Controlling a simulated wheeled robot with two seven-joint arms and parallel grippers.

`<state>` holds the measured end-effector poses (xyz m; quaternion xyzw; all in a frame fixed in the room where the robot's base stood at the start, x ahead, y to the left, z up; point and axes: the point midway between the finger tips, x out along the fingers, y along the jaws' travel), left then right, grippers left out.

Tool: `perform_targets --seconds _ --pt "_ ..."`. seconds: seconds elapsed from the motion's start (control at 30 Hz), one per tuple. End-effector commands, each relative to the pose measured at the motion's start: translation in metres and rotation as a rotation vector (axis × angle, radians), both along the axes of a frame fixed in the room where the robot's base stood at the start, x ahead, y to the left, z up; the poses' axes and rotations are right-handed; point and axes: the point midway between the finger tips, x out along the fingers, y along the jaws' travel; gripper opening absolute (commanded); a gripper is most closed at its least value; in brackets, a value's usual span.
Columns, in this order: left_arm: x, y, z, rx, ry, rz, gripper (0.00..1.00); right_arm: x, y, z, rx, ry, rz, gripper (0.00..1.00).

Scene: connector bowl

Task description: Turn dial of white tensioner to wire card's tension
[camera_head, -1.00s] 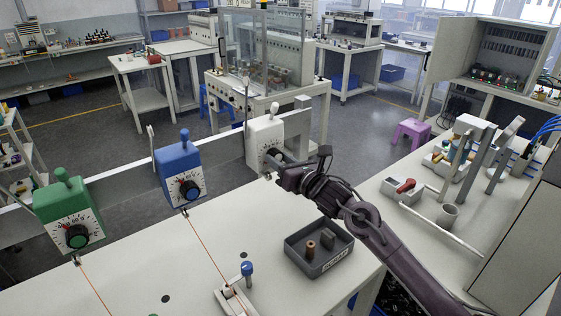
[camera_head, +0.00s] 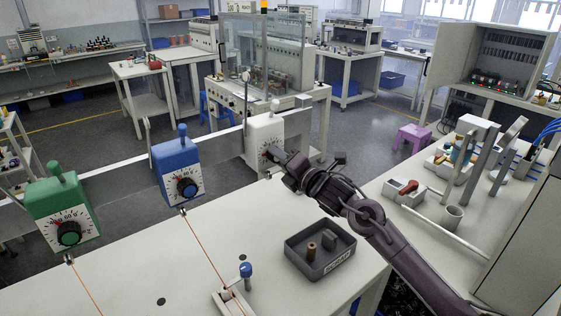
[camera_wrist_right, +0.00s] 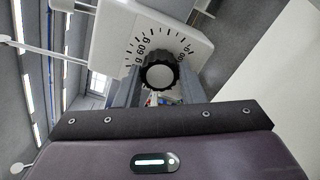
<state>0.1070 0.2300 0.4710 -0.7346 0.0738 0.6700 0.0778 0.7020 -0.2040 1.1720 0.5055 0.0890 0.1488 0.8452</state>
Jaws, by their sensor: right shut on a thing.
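The white tensioner (camera_head: 265,127) hangs on the rail at the back of the near table. It also shows in the right wrist view (camera_wrist_right: 115,38), where its printed scale reads "60 g" left of the dial. My right gripper (camera_head: 275,157) reaches it from the right and is shut on its black knurled dial (camera_wrist_right: 160,72), one finger on each side. The dial's pointer is not clear. The blue tensioner (camera_head: 176,163) and green tensioner (camera_head: 58,200) sit to the left, each with an orange wire below. No wire card is clearly readable. My left gripper is out of view.
A dark tray (camera_head: 313,268) with a brown cylinder and a grey block stands on the near table. A small clamp with a blue knob (camera_head: 246,270) is left of it. The right bench (camera_head: 405,215) holds tools and a cup. Tabletop below the white tensioner is clear.

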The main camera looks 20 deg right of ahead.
Motion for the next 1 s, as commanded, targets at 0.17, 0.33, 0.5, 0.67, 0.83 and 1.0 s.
perform_targets --seconds 0.17,0.33,0.5,0.67,0.83,1.0 --pt "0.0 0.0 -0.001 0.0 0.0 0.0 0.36 0.0 0.0 0.001 0.158 0.056 -0.002 0.13" --pt "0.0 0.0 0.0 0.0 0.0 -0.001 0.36 0.0 0.0 0.001 0.31 0.112 -0.002 0.13" --pt "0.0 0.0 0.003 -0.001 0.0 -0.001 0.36 0.0 -0.001 0.001 0.462 0.167 -0.002 0.13" --pt "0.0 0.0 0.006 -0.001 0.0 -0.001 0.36 0.0 0.0 0.001 0.599 0.218 -0.001 0.13" --pt "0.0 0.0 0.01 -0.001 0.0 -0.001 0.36 0.0 -0.001 0.002 0.729 0.263 -0.001 0.13" --pt "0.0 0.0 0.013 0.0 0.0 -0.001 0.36 0.0 0.0 0.001 0.829 0.299 -0.001 0.13"
